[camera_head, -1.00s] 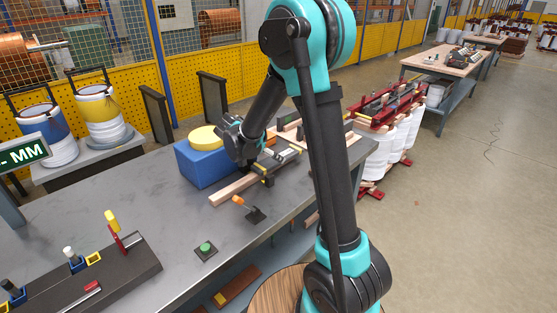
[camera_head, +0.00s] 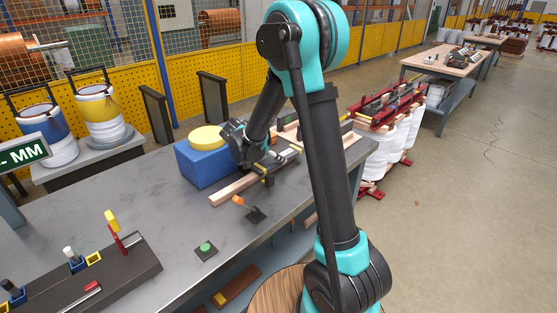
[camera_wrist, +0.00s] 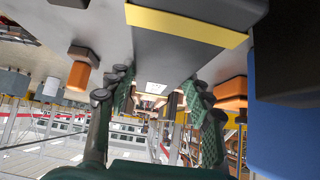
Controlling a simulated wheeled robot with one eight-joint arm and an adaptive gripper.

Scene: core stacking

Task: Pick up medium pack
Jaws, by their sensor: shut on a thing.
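A flat grey pack with a yellow band (camera_wrist: 185,25), which looks like the medium pack, fills the upper middle of the wrist view. It lies between the two green-padded fingers of my gripper (camera_wrist: 160,105), which is shut on it. In the head view my gripper (camera_head: 259,170) is low over the wooden rails on the bench, right of the blue box. A grey stack (camera_head: 284,157) with yellow parts shows beside it, partly hidden by my arm. I cannot tell whether the pack is clear of its support.
The blue box (camera_head: 196,172) with a yellow disc (camera_head: 207,137) stands close left of my gripper. A wooden rail (camera_head: 233,188) and an orange-tipped clamp (camera_head: 250,208) are in front.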

